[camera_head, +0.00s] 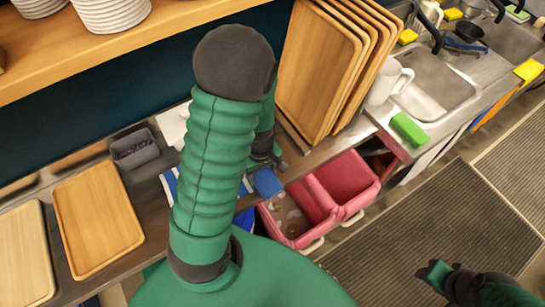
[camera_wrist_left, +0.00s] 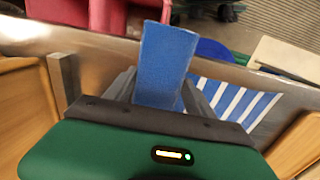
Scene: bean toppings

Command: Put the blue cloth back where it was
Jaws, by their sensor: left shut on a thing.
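The blue cloth (camera_head: 267,182) hangs at the front edge of the metal counter, beside the pink bins. My left gripper (camera_head: 266,158) is shut on it, with the arm hiding much of the counter behind. In the left wrist view the blue cloth (camera_wrist_left: 165,60) stands out between the two fingers of my left gripper (camera_wrist_left: 158,92). Whether the cloth touches the counter I cannot tell. My right gripper (camera_head: 438,272) is low at the right, over the floor mat and away from the cloth; its fingers are too unclear to judge.
A blue-and-white striped cloth (camera_wrist_left: 238,100) lies on the counter next to my left gripper. Pink bins (camera_head: 345,178) stand below the counter edge. Wooden trays (camera_head: 318,70) stand upright behind; a white pitcher (camera_head: 388,82) and a sink (camera_head: 437,88) are to the right. A flat wooden tray (camera_head: 97,220) lies left.

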